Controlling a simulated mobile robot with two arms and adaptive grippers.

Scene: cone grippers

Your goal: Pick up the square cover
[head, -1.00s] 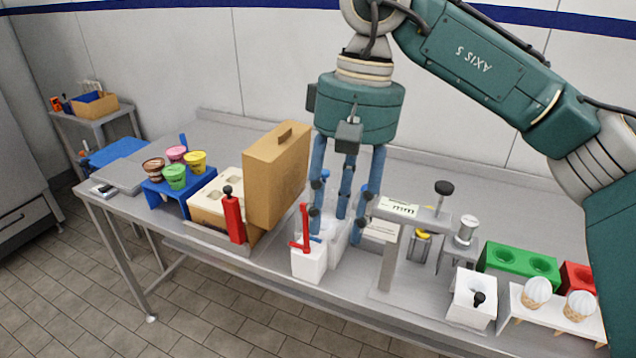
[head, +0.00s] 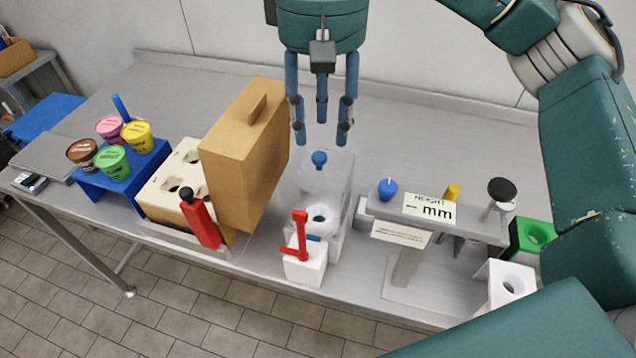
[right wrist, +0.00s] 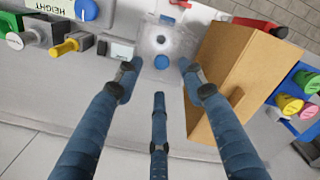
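The square cover (head: 335,176) is a clear, see-through box with a blue round knob (head: 320,159) on top. It stands on the table over a white part with a round hole. My right gripper (head: 321,132) points down above the cover, its three blue fingers spread and empty, with the fingertips a little above the knob. In the right wrist view, the knob (right wrist: 161,62) shows beyond the fingertips, between the two outer fingers. My left gripper is not in view.
A tan upright panel (head: 245,150) stands close to the left of the cover. A white block with a red lever (head: 300,240) is in front. A height gauge (head: 430,208) stands to the right. The table behind the cover is clear.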

